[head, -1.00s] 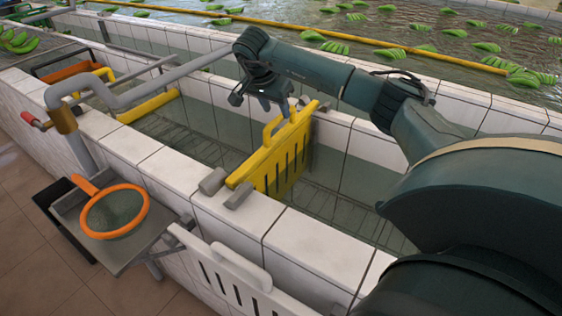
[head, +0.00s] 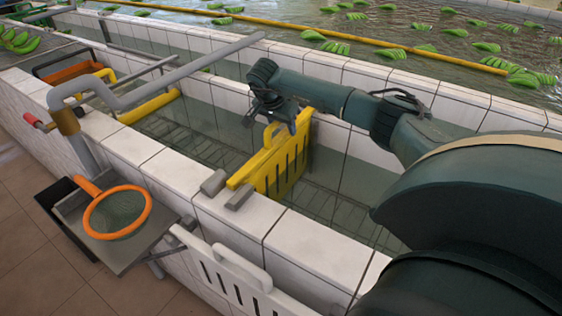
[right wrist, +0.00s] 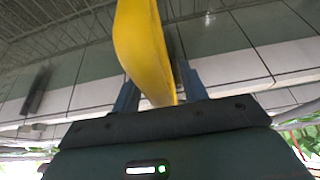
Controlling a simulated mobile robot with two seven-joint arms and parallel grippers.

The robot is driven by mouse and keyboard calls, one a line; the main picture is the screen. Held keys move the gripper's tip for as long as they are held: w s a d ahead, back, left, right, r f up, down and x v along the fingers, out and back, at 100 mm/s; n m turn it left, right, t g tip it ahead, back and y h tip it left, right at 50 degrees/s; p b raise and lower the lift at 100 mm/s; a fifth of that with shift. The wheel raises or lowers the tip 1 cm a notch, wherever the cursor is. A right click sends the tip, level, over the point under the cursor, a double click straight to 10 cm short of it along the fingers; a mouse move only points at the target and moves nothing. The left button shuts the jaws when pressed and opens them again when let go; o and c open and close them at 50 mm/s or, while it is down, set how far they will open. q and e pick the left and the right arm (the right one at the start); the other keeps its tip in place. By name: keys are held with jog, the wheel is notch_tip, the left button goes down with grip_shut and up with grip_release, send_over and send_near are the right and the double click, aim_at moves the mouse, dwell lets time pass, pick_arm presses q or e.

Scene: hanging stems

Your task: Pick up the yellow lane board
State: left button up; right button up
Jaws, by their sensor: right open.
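The yellow lane board (head: 262,166) stands upright across the water channel, with slots in its face and a handle on top. Its near end sits at the white tiled wall between two grey blocks. My right gripper (head: 287,126) is over the top of the board at the handle, partly hiding it. In the right wrist view the yellow board (right wrist: 142,45) rises between the two blue fingers of my open right gripper (right wrist: 158,90). Whether the fingers touch it I cannot tell. My left gripper is not in view.
A grey pipe (head: 180,75) crosses the channel to the left. An orange-rimmed net (head: 118,211) lies on a metal shelf by the near wall. A white slotted board (head: 225,268) is in front. Green banana bunches (head: 455,46) float in the far basin.

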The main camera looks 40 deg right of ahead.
jog(key=shift+f, duration=0.25)
dwell(0.4)
jog(key=shift+r, duration=0.1)
grip_shut()
